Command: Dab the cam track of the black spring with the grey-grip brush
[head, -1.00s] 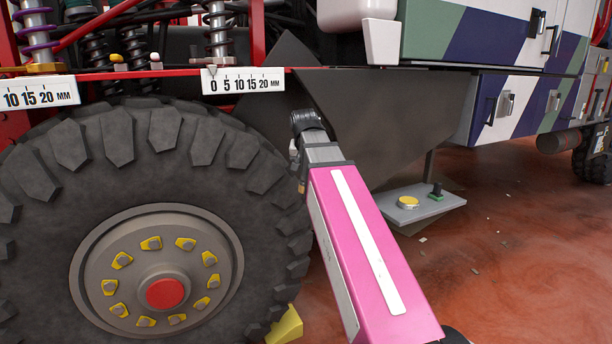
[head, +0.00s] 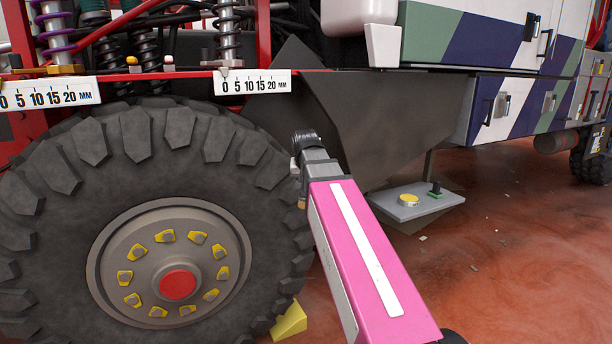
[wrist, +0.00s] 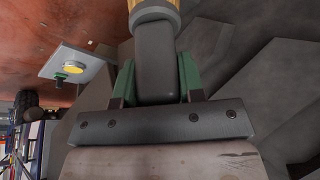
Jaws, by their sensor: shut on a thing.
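My gripper shows in the wrist view (wrist: 156,80) with its green fingers shut on the grey grip of the brush (wrist: 155,60). A tan band of the brush shows at the top edge there; its tip is out of view. In the head view my gripper is mostly hidden beyond my pink arm link, beside the big tire's right side. Dark coil springs (head: 145,52) stand upright behind the red rail above the tire, at the upper left. My gripper is below and to the right of them, well apart. I cannot make out the cam track.
The large tire (head: 150,140) fills the lower left, with a yellow wedge (head: 290,322) at its foot. White millimetre scales (head: 252,83) hang on the rail. A dark angled panel (head: 380,115) stands behind my arm. A grey step (head: 425,205) with a yellow button juts out.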

